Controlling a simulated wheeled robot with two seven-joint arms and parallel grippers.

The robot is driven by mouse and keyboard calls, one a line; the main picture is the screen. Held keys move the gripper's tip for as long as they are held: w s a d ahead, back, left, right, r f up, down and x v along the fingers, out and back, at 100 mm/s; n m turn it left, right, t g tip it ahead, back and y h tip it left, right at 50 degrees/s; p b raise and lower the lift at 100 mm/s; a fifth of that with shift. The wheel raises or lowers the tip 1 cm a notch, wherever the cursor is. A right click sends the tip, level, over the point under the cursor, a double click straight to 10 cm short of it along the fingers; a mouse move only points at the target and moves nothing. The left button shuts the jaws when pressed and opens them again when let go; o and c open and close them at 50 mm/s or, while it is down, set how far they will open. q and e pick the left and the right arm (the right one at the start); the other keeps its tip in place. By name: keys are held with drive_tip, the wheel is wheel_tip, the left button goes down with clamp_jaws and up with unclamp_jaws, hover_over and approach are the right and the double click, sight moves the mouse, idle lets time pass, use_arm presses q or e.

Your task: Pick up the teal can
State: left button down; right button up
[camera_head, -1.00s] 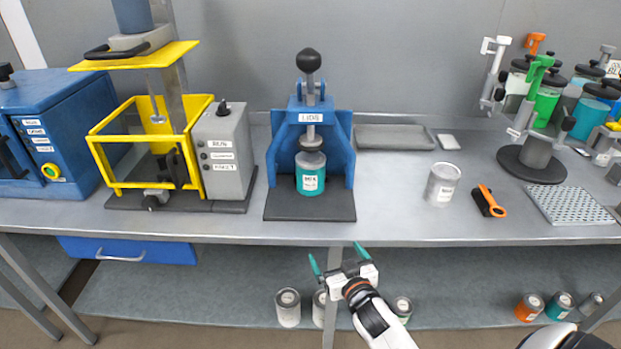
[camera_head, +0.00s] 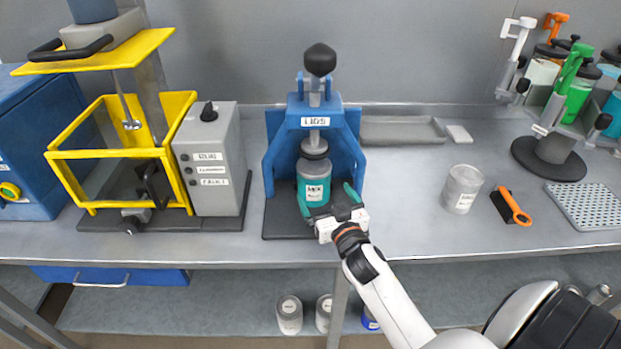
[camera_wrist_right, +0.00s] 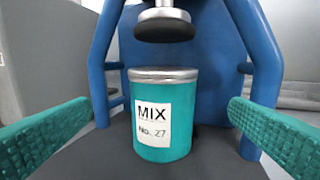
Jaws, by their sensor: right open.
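The teal can (camera_head: 313,185), with a silver lid and a white label, stands upright in the blue lid press (camera_head: 354,125) labelled LIDS. It also shows in the right wrist view (camera_wrist_right: 162,112), where the label reads MIX. The press's dark pad is above the lid, with a gap between them. My right gripper (camera_head: 327,198) is open in front of the can. In the right wrist view its teal fingers stand left and right of the can, apart from it, and nothing is between them but the view of the can. My left gripper is not in view.
A yellow-framed machine (camera_head: 120,160) with a grey control box stands left of the press. A grey tray (camera_head: 400,130) is behind. Cans stand on the lower shelf.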

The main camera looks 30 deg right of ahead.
sight(319, 184)
drive_tip(key=x, duration=0.3)
drive_tip(key=shift+w+r+p, duration=0.25)
drive_tip(key=shift+w+p, duration=0.05)
drive_tip(key=shift+p, duration=0.05)
drive_tip(key=shift+w+d+f, duration=0.2)
drive_tip(key=shift+w+d, duration=0.05)
drive_tip(key=shift+w, duration=0.35)
drive_tip(key=p+x, duration=0.1)
drive_tip(key=x, duration=0.3)
drive_tip(key=shift+d, duration=0.15)
drive_tip(key=shift+w+f, duration=0.15)
drive_tip(key=shift+w, duration=0.25)
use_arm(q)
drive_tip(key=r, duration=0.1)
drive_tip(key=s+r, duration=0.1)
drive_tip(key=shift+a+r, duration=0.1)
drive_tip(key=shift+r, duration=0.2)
use_arm(e)
drive_tip(key=shift+s, duration=0.1)
drive_tip(key=shift+c, duration=0.2)
drive_tip(key=c, duration=1.2)
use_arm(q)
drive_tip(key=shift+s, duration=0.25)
use_arm(e)
drive_tip(key=shift+c, duration=0.8)
